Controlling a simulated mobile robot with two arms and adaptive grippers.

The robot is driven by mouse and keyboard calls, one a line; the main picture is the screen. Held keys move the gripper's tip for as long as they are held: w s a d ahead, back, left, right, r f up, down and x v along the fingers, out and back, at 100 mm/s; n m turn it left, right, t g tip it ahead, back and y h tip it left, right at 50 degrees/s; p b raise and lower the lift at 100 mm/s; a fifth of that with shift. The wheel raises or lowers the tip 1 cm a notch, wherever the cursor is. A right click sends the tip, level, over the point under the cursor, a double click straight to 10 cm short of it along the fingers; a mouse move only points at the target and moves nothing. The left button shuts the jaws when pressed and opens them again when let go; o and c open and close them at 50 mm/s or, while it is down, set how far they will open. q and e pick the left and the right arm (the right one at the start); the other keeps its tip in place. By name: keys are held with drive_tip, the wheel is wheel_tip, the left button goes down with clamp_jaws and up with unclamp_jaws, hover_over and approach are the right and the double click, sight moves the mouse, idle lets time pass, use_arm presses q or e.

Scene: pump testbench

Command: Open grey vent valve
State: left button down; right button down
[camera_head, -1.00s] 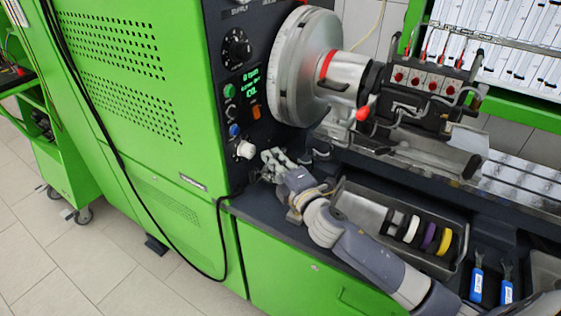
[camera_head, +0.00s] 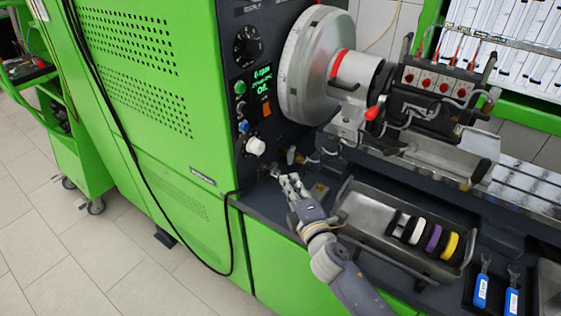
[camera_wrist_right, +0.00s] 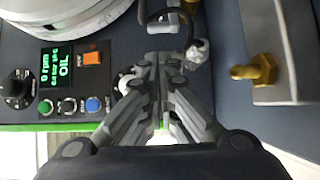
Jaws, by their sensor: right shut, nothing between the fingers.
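My right gripper (camera_head: 285,178) is low in front of the green machine's dark panel, above the dark ledge. Its fingers are closed together and hold nothing; they also show in the right wrist view (camera_wrist_right: 165,60). A small grey fitting (camera_wrist_right: 198,52), which looks like the grey vent valve, is just right of the fingertips in the wrist view. A small metallic part (camera_head: 275,171) shows at the fingertips in the head view; I cannot tell whether they touch it. The valve's handle position is unclear. My left gripper is not in view.
A white knob (camera_head: 255,146) and coloured buttons sit on the panel close by. A brass fitting (camera_wrist_right: 258,72) is right of the fingers. A metal tray (camera_head: 372,208) with coloured rings lies right of my arm. The large round chuck (camera_head: 306,66) is above.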

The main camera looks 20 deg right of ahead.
drive_tip(key=w, duration=0.9)
drive_tip(key=shift+a+p, duration=0.15)
drive_tip(key=shift+p, duration=0.15)
drive_tip(key=shift+s+d, duration=0.45)
drive_tip(key=shift+d, duration=0.15)
drive_tip(key=shift+r, duration=0.1)
wheel_tip(320, 180, up, 10)
idle(0.4)
